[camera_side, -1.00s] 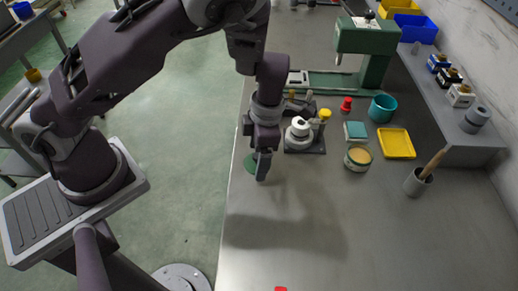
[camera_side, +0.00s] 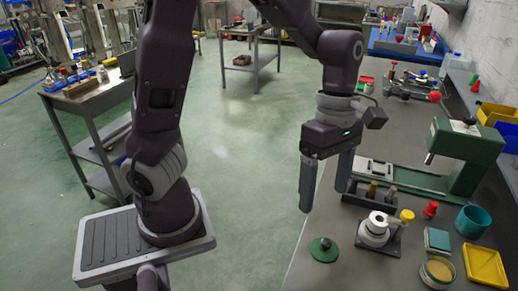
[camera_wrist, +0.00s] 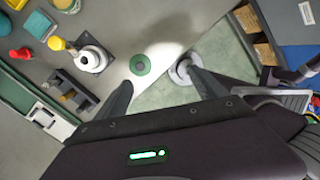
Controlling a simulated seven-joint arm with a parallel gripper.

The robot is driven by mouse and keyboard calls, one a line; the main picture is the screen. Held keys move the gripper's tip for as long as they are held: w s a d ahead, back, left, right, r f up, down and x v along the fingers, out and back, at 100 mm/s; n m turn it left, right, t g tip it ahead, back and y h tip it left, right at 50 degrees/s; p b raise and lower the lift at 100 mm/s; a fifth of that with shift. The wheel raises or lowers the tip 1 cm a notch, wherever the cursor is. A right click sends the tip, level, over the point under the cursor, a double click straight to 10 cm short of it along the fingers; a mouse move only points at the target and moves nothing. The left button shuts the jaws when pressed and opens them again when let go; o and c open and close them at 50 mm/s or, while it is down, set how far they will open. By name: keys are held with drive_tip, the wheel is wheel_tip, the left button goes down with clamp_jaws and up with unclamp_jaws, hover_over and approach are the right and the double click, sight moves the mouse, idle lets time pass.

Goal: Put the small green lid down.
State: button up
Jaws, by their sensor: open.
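The small green lid (camera_side: 324,250) lies flat on the grey bench, near its left edge, with a small knob on top. In the wrist view the lid (camera_wrist: 140,65) is a green disc with a grey-brown centre, lying between the lines of the two fingers. My gripper (camera_side: 326,192) is open and empty. Its fingers point down, above the bench and clear of the lid. In the wrist view the fingers of my gripper (camera_wrist: 158,70) stand wide apart.
A white round part on a dark base (camera_side: 376,232) with a yellow knob stands right of the lid. A dark holder (camera_side: 370,194) sits behind it. A teal cup (camera_side: 473,221), yellow tray (camera_side: 485,265) and green press (camera_side: 465,150) are further right. The bench edge is close to the lid.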

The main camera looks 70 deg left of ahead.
drive_tip(key=s+a+r+m+t+y, duration=0.1)
drive_tip(key=s+a+r+m+t, duration=0.2)
drive_tip(key=s+m, duration=0.3)
drive_tip(key=s+a+r+m+t+y, duration=0.1)
drive_tip(key=s+a+r+m+t, duration=0.2)
drive_tip(key=m, duration=1.2)
drive_tip(key=s+r, duration=0.3)
drive_tip(key=s, duration=0.1)
drive_tip(key=shift+t, duration=0.4)
